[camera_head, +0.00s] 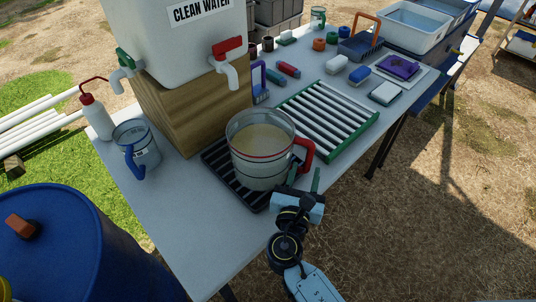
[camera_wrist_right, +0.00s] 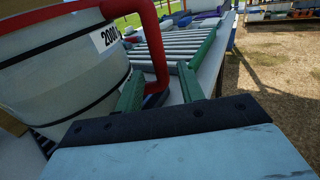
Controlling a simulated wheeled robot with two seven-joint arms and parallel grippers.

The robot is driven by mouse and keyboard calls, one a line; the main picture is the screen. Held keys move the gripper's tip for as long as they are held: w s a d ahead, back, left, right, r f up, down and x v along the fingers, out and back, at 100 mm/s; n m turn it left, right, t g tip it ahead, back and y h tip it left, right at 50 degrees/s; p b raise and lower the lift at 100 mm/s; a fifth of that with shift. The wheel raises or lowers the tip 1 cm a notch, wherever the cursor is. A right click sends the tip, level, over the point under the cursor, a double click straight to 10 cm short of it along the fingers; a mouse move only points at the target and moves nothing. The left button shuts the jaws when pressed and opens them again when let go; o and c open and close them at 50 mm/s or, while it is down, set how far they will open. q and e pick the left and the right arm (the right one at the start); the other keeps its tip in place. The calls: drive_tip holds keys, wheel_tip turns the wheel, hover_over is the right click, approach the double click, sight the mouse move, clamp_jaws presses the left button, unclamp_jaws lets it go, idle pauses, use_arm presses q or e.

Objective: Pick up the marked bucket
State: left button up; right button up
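A large translucent bucket (camera_head: 258,165) with a red rim line and red side handle (camera_head: 308,152) stands upright on a black slatted mat (camera_head: 218,165). It holds tan liquid. In the right wrist view, the bucket (camera_wrist_right: 60,75) fills the left side and bears a white label reading "2000" (camera_wrist_right: 105,38). My right gripper (camera_head: 304,176) is open at the handle side of the bucket. In the wrist view its two green fingers lie on either side of the lower red handle (camera_wrist_right: 156,60), with a gap; contact cannot be told. My left gripper is out of view.
A smaller jug with a blue handle (camera_head: 138,145) and a wash bottle (camera_head: 96,117) stand left. The clean water tank (camera_head: 175,45) sits on a wooden block (camera_head: 195,115) behind. A green-edged roller rack (camera_head: 328,115) lies right of the bucket. The front table corner is clear.

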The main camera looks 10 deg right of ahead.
sight(307, 167)
drive_tip(key=x, duration=0.3)
drive_tip(key=shift+w+d, duration=0.15)
clamp_jaws()
